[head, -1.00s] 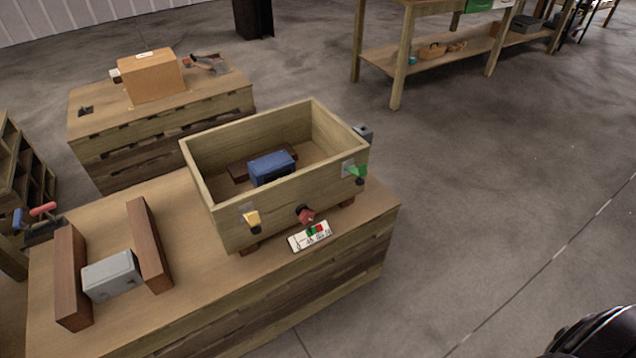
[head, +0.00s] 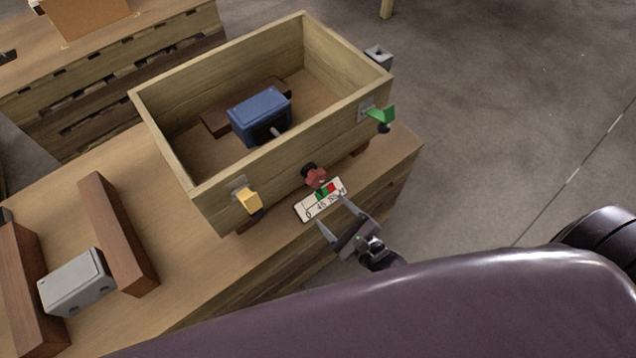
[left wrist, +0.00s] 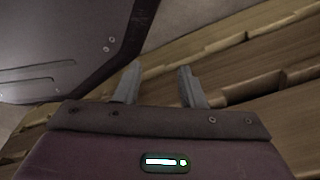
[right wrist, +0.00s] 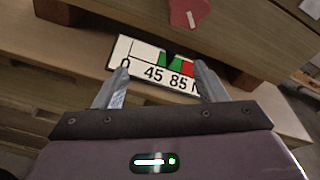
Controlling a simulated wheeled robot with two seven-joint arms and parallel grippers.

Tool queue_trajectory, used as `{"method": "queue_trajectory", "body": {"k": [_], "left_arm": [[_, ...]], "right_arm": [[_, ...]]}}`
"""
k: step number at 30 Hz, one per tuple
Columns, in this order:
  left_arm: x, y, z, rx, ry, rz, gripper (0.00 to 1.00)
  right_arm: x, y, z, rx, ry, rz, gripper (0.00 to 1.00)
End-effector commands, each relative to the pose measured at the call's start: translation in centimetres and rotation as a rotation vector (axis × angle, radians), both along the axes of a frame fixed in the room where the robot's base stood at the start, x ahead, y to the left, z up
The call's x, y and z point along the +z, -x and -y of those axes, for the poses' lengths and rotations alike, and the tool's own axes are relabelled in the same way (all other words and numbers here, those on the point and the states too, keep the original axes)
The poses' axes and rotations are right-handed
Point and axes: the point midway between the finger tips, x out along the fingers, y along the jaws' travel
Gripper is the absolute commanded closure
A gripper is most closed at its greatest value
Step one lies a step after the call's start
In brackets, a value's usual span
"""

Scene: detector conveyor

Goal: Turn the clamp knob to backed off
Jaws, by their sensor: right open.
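The red clamp knob (head: 316,177) sits on the front wall of the wooden box (head: 217,211). In the right wrist view the red knob (right wrist: 188,12) shows at the top edge, partly cut off, with a white mark on it. Below it is a white scale plate (head: 307,212) with numbers and green and red bands. My right gripper (head: 331,212) is open and empty, in front of the plate and below the knob, apart from the knob. My left gripper (left wrist: 159,68) is open and empty beside wooden slats, outside the head view.
A yellow lever (head: 248,200) and a green lever (head: 381,116) flank the knob on the box. A blue block (head: 260,112) lies inside the box. A grey block (head: 75,283) stands between two brown bars at the left. Bare tabletop lies between them.

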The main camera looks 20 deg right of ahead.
Motion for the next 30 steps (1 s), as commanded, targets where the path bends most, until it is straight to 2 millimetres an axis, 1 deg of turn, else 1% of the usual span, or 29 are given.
{"method": "queue_trajectory", "body": {"k": [1, 4, 6, 9, 11, 21, 24, 30], "left_arm": [[-0.5, -0.3, 0.0, 0.000, 0.000, 0.001, 0.64], [-0.7, -0.7, 0.1, 0.001, 0.000, 0.004, 0.64], [-0.7, -0.8, 0.1, 0.001, 0.000, 0.004, 0.64], [-0.7, -1.0, 0.2, 0.001, 0.000, 0.004, 0.64], [-0.6, -1.0, 0.2, 0.001, 0.000, 0.005, 0.64], [-0.5, -1.8, 0.3, 0.002, 0.001, 0.009, 0.64], [-0.4, -2.0, 0.4, 0.002, 0.001, 0.010, 0.64], [-0.3, -2.1, 0.4, 0.003, 0.001, 0.010, 0.64]], "right_arm": [[1.0, -0.3, 0.2, -0.013, -0.081, 0.015, 0.35], [3.2, -0.6, 0.5, -0.024, -0.226, 0.034, 0.35], [4.2, -0.7, 0.7, -0.026, -0.292, 0.042, 0.35], [5.0, -1.1, 0.6, -0.025, -0.340, 0.046, 0.35], [5.1, -1.7, 0.5, -0.025, -0.349, 0.049, 0.35], [5.1, -6.6, -1.3, -0.025, -0.347, 0.047, 0.35], [5.0, -7.5, -1.7, -0.026, -0.346, 0.045, 0.35], [5.1, -8.2, -1.9, -0.025, -0.346, 0.044, 0.35]]}}
